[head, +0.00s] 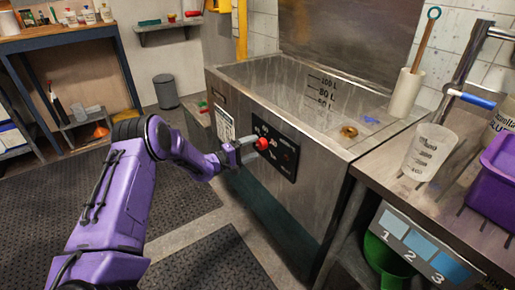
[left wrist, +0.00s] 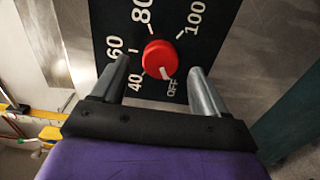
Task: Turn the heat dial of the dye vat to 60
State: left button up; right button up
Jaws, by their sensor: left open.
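The dye vat (head: 225,95) is a steel tank with a black dial panel (head: 283,160) on its front. The red heat dial (head: 262,143) sits on this panel. In the left wrist view the dial (left wrist: 158,55) has a white mark at its lower edge, pointing to OFF. Printed labels 40, 60, 80 and 100 run around it. My left gripper (head: 248,149) is open in front of the dial, with one finger on each side. In the left wrist view a gap shows between dial and right finger; whether the left finger touches is unclear. My right gripper is out of view.
A steel counter (head: 375,170) at the right bears a clear measuring beaker (head: 428,152) and a purple bin (head: 495,175). A green bucket (head: 388,262) stands below it. A workbench (head: 60,38) is at the back left. The matted floor before the vat is open.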

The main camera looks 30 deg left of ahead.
aim_at(259, 145)
pick_arm(q)
jog(key=shift+x, duration=1.55)
jog(key=c, duration=1.1)
jog(key=shift+o, duration=0.2)
jog(key=shift+f+m, duration=0.1)
jog(key=shift+m, duration=0.3)
jog(key=m+b, duration=0.1)
jog(key=m, duration=0.4)
jog(key=shift+m, duration=0.4)
jog(key=m+b, duration=0.1)
jog(key=m, duration=0.4)
jog(key=shift+b, duration=0.3)
jog(key=m+b, duration=0.2)
jog(key=m, duration=0.4)
jog(key=shift+f+m, duration=0.1)
jog(key=shift+m, duration=0.3)
jog(key=m+b, duration=0.2)
jog(key=m, duration=0.3)
jog(key=shift+m, duration=0.4)
